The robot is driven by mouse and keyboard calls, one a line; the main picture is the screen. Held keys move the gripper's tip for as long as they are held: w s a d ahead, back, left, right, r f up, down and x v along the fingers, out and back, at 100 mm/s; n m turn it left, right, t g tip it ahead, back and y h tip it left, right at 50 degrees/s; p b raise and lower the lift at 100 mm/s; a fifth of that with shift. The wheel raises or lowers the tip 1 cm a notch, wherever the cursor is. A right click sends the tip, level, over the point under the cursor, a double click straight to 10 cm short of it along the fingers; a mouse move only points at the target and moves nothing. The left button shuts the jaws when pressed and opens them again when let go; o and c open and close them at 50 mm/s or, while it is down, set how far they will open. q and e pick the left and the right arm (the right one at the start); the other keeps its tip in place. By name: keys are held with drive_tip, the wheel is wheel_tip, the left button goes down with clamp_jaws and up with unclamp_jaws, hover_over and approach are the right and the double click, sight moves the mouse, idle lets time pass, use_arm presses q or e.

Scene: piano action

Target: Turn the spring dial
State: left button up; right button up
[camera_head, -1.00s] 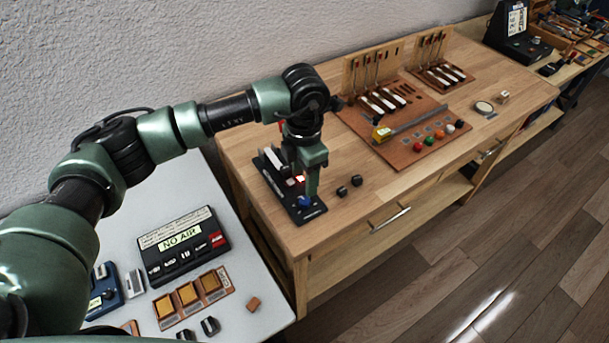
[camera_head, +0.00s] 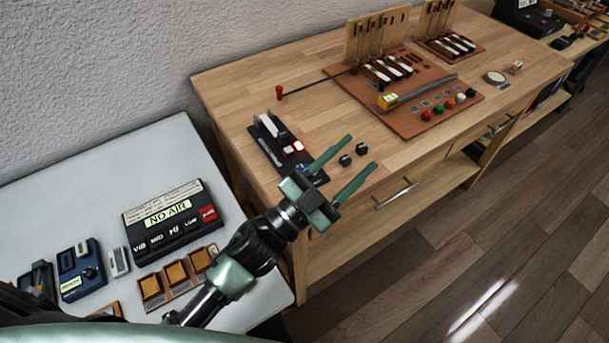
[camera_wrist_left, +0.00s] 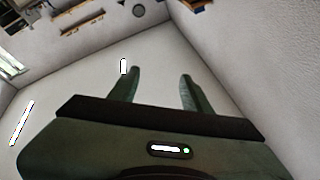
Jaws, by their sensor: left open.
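A black device (camera_head: 268,140) with a white part, a lit red-and-white button and a blue knob (camera_head: 301,168) at its near end lies on the wooden bench. I cannot tell for sure whether this knob is the spring dial. My left gripper (camera_head: 358,154) is open and empty, reaching over the bench's front edge, its fingers pointing to the upper right in the head view. The left wrist view shows its two fingers (camera_wrist_left: 155,82) apart with nothing between them. My right gripper is not in view.
Two small black knobs (camera_head: 353,154) lie near the fingertips. A red-tipped rod (camera_head: 308,88) leads to a brown board (camera_head: 425,118) with coloured buttons. A white table (camera_head: 95,175) at left holds a "NO AIR" box (camera_head: 172,218) and a wooden tray (camera_head: 177,281).

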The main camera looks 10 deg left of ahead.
sight(305, 168)
use_arm(q)
drive_tip(key=a+f+n+y, duration=0.3)
drive_tip(key=f, duration=0.1)
drive_tip(key=a+f+n+y+b, duration=0.1)
drive_tip(key=a+f+n+y, duration=0.2)
drive_tip(key=a+f+n, duration=0.1)
drive_tip(key=s+a+f+n+y, duration=0.1)
drive_tip(key=a+f+n+y, duration=0.2)
drive_tip(key=a+f, duration=0.1)
drive_tip(key=shift+s+a+t, duration=0.1)
drive_tip(key=shift+a+t, duration=0.1)
drive_tip(key=shift+t, duration=0.1)
drive_tip(key=shift+a+f+n+y, duration=0.15)
drive_tip(key=shift+f+n+y, duration=0.05)
drive_tip(key=shift+n+y, duration=0.1)
drive_tip(key=p+x, duration=0.1)
drive_tip(key=x, duration=0.6)
drive_tip(key=shift+w+f, duration=0.1)
drive_tip(key=shift+w, duration=0.25)
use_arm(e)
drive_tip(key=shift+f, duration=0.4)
